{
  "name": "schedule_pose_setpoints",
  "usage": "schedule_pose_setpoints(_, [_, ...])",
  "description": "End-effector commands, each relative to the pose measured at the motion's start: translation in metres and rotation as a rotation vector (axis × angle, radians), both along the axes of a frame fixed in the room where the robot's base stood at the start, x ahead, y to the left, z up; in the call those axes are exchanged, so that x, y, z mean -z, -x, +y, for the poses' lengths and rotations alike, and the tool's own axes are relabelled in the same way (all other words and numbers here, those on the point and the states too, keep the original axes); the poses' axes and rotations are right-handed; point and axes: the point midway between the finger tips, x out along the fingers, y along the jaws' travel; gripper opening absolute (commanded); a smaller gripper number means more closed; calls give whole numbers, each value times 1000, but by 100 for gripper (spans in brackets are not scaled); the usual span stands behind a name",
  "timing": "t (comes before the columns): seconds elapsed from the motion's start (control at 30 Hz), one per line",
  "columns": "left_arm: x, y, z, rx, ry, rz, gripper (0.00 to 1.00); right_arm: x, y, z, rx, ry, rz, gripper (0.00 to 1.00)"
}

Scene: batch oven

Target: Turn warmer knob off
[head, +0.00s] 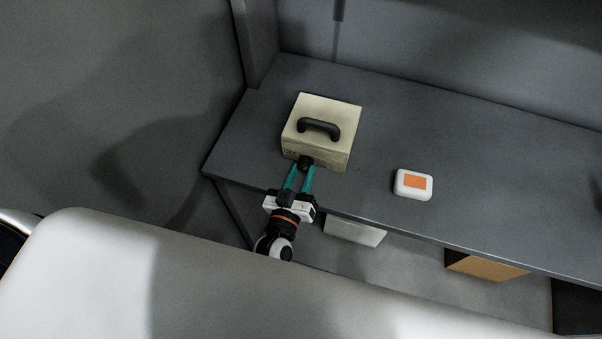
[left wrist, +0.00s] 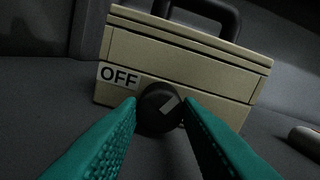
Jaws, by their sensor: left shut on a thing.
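The warmer is a beige box (head: 332,112) with a black handle on top, standing on the dark grey counter. In the left wrist view its front face (left wrist: 180,70) carries an OFF label (left wrist: 119,76) left of the knob. The black knob (head: 305,162) is low on the front; in the left wrist view the knob (left wrist: 158,107) has a light pointer mark tilted toward the upper right, away from OFF. My left gripper (head: 303,168), with teal fingers, is shut on the knob, one finger on each side. Any label right of the knob is hidden. My right gripper is not in view.
A white case with an orange patch (head: 413,184) lies on the counter (head: 450,130) to the right. Below the counter are a white box (head: 354,231) and a brown box (head: 485,266). The counter between warmer and case is clear.

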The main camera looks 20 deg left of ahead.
Motion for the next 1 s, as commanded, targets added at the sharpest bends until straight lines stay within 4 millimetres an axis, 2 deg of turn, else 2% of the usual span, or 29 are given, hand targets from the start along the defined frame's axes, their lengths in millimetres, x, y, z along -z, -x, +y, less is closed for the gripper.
schedule_pose_setpoints(0.57, [-1, 0, 0, -1, 39, -1, 9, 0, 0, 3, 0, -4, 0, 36])
schedule_pose_setpoints(0.6, [-1, 0, 0, -1, 38, -1, 36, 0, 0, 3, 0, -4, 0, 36])
schedule_pose_setpoints(0.63, [-1, 0, 0, -1, 38, -1, 41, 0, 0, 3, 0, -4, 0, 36])
schedule_pose_setpoints(1.0, [1, 6, 0, 0, 38, 2, 41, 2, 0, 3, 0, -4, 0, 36])
